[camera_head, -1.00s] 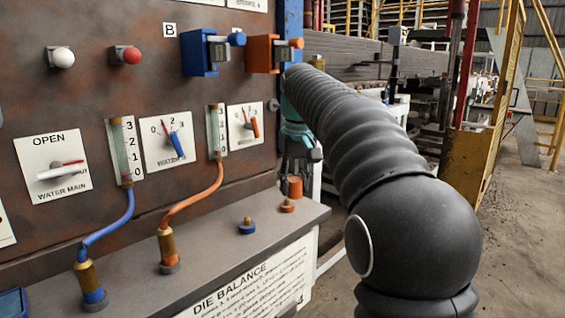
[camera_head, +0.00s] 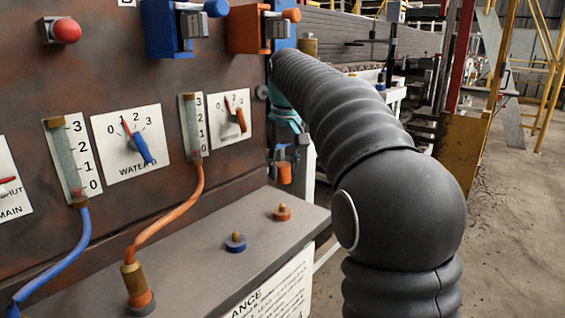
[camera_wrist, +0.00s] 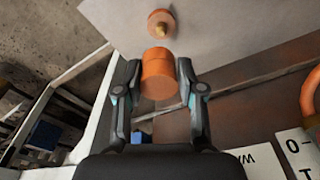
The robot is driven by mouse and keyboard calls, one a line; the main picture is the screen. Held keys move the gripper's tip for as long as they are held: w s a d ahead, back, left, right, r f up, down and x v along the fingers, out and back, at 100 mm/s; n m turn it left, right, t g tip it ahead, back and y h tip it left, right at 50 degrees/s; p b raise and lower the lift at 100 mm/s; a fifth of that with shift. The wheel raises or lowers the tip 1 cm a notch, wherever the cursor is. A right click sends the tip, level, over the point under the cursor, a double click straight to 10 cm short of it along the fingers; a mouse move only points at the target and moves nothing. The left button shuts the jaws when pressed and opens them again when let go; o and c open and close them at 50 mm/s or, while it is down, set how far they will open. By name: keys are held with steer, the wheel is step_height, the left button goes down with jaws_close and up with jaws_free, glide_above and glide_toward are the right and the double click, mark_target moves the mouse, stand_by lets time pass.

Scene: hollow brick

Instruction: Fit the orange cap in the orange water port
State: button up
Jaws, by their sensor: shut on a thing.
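My gripper (camera_wrist: 158,100) is shut on the orange cap (camera_wrist: 157,75), a short orange cylinder held between the fingertips. In the head view the gripper (camera_head: 285,155) points down at the far end of the grey ledge, with the cap (camera_head: 284,173) below its fingers. An orange ring with a brass tip, which looks like the orange water port (camera_head: 282,212), sits upright on the ledge. It also shows in the wrist view (camera_wrist: 161,22), beyond the cap and apart from it. The cap is higher than the port and farther back along the ledge.
A similar blue port (camera_head: 236,243) stands nearer on the ledge (camera_head: 205,263). An orange hose (camera_head: 170,222) runs down to a brass fitting (camera_head: 138,285). The rusty panel (camera_head: 80,75) with dials, gauges and levers rises behind the ledge. Open floor lies to the right.

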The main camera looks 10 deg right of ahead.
mark_target(281, 204)
steer(key=f, duration=0.2)
steer(key=shift+a+f+b, duration=0.25)
steer(key=shift+f+b, duration=0.05)
steer(key=shift+f, duration=0.05)
step_height(281, 204, down, 2)
steer(key=shift+f+b, duration=0.1)
steer(key=shift+b, duration=0.65)
steer(key=shift+r, duration=0.25)
steer(key=shift+p, duration=0.5)
steer(key=shift+s+f+b, duration=0.2)
steer(key=shift+f+b, duration=0.75)
steer(key=shift+f, duration=1.1)
steer(key=o, duration=0.9)
